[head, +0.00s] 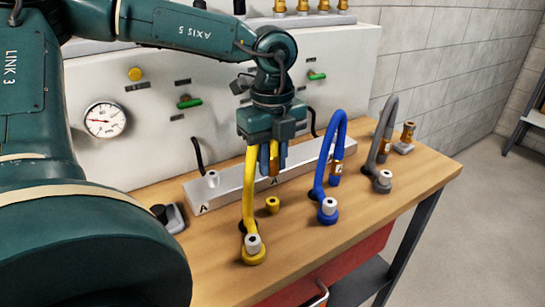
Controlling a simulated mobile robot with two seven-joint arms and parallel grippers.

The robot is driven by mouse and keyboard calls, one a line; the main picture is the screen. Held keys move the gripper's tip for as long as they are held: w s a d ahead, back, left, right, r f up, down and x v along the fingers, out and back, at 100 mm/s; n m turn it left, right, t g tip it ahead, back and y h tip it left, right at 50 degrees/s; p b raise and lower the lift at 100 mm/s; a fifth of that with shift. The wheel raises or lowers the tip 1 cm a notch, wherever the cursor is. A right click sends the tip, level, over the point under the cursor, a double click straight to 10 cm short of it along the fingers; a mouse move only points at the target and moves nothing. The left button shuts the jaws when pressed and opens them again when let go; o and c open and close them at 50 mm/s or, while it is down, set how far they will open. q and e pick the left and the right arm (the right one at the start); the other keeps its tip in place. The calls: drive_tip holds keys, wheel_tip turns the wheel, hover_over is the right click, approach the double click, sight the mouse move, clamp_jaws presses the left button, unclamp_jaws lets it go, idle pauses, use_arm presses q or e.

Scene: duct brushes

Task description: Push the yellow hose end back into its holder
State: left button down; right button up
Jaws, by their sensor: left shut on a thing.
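My left gripper (273,160) points down above the bench and is shut on the brass end (274,168) of the yellow hose (249,190). The hose rises from its yellow base with a white collar (253,248) at the bench's front and bends up to the gripper. A short yellow holder (272,204) with a dark opening stands on the bench below the held end, apart from it. The fingers and the hose partly hide the end. My right gripper is not in view.
A blue hose (318,165) and a grey hose (380,135) loop up to the right of the holder. A long metal block (225,187) lies behind it. A white panel with a gauge (105,119) and green-handled valves stands at the back.

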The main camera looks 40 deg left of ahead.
sight(273, 172)
use_arm(q)
drive_tip(key=shift+f+b, duration=0.75)
drive_tip(key=shift+f, duration=0.75)
drive_tip(key=shift+f+b, duration=0.4)
drive_tip(key=shift+f, duration=0.95)
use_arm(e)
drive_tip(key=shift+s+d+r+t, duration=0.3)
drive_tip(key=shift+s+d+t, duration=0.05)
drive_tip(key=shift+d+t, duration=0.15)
use_arm(q)
drive_tip(key=shift+b, duration=0.7)
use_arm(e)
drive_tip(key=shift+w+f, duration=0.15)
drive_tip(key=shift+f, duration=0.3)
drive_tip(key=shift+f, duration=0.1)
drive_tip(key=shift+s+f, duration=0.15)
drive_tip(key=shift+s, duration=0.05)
use_arm(q)
drive_tip(key=shift+b, duration=0.45)
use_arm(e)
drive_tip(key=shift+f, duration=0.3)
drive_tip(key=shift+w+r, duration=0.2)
